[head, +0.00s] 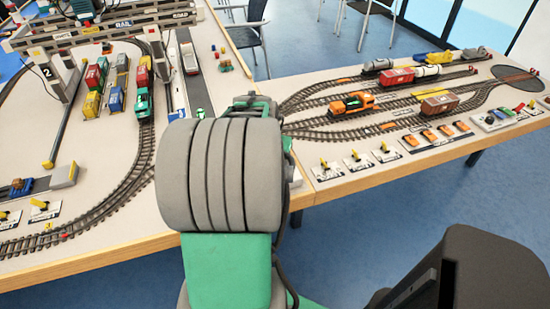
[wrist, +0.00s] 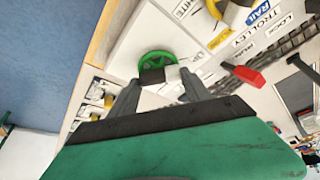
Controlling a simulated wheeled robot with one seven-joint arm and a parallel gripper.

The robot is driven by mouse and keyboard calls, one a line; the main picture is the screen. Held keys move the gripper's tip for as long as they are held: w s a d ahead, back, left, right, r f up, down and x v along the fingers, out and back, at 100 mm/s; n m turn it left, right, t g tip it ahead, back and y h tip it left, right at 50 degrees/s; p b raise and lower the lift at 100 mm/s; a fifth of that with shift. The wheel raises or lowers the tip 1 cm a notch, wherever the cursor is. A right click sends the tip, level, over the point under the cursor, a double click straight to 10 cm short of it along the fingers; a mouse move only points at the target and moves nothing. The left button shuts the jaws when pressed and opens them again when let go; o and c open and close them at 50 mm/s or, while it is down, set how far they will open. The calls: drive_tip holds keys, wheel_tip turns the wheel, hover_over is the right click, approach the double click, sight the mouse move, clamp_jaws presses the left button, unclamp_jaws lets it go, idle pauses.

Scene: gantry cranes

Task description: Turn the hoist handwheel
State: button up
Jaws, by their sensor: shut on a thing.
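The green handwheel (wrist: 158,57) shows in the upper middle of the wrist view, on a white panel. A dark block covers its lower part. My gripper (wrist: 160,79) reaches up to the wheel, one finger on each side of its lower part, and is shut on it. The exact contact is small and partly hidden by the dark block. In the head view my grey and green arm covers the gripper, and I cannot make out the wheel there.
In the wrist view, a red lever (wrist: 244,75) stands right of the fingers, near printed labels and a track. The head view shows layout tables with a green engine (head: 143,103), an orange locomotive (head: 352,103) and a white gantry. Blue floor lies in front.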

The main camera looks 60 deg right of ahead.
drive_tip(key=o, duration=1.4)
drive_tip(key=shift+c, duration=0.2)
drive_tip(key=v, duration=0.8)
drive_tip(key=shift+f, duration=0.1)
